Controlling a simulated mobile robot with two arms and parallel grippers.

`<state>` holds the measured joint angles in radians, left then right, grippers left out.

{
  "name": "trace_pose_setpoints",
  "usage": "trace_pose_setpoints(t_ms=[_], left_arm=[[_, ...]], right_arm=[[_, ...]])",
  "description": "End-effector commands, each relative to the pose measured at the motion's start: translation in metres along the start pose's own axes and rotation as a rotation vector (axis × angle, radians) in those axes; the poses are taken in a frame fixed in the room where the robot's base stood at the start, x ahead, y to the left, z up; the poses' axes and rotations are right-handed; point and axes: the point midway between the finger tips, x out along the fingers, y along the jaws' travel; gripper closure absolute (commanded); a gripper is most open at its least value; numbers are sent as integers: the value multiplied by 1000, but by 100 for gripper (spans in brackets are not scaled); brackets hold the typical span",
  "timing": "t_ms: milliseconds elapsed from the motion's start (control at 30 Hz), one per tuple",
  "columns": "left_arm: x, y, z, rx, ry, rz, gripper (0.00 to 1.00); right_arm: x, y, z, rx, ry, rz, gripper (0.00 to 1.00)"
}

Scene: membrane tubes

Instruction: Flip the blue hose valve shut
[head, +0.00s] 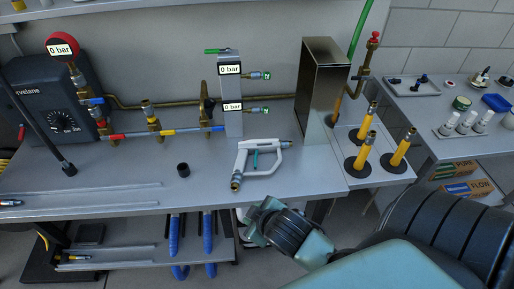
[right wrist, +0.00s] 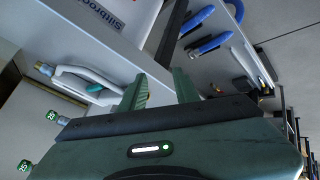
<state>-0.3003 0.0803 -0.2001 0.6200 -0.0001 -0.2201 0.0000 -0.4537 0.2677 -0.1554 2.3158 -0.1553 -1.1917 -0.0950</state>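A small blue lever (head: 93,101) sits on the brass pipework at the left, beside the grey pump box; I cannot tell its exact setting. Two blue hose loops (head: 208,235) hang below the bench edge, and blue pieces also show in the right wrist view (right wrist: 212,42). A white handle-shaped tool (head: 258,160) with a teal lever lies on the bench. My right gripper (right wrist: 160,88) is open and empty, its green fingers apart. In the head view it is at the bench's front edge, near the white tool. My left gripper is not in view.
The grey bench (head: 125,180) has free room at its middle left. A tall metal box (head: 320,85) and several yellow-handled tubes (head: 400,150) stand at the right. A thin rod stand and a small black cup (head: 183,170) are on the left half.

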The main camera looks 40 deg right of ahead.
Motion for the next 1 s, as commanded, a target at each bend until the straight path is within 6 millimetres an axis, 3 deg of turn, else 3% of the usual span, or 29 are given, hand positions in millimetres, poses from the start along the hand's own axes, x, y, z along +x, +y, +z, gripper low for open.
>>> trace_pose_setpoints(t_ms=[300,1000], left_arm=[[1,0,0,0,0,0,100],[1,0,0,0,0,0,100]], right_arm=[[1,-27,30,84,-104,-77,69],[3,-31,34,93,-118,-87,69]])
